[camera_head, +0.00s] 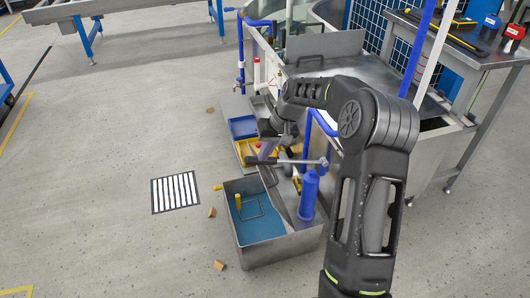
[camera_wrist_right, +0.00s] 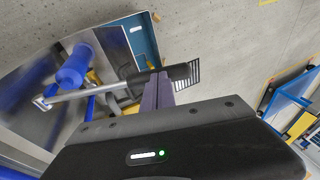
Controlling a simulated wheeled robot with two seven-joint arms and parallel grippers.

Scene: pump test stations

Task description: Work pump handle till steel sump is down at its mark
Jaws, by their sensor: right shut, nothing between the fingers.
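The steel sump (camera_head: 275,252) is an open tank on the floor with blue liquid inside. A yellow upright piece (camera_head: 238,202) and a thin wire frame show in it; I cannot read a level mark. The blue pump cylinder (camera_head: 309,195) stands at its right side and also shows in the wrist view (camera_wrist_right: 74,70). The pump handle (camera_head: 300,161) is a grey bar, roughly level, with a dark grip (camera_wrist_right: 183,73) at one end. My right gripper (camera_head: 266,152) is shut and empty at the grip; its purple fingers (camera_wrist_right: 158,90) overlap it in the wrist view. My left gripper is out of view.
Blue and yellow trays (camera_head: 243,127) sit behind the sump, beside the steel bench with blue and white pipes. A striped floor grate (camera_head: 175,193) and small tan blocks (camera_head: 219,265) lie nearby. Open floor is at the left.

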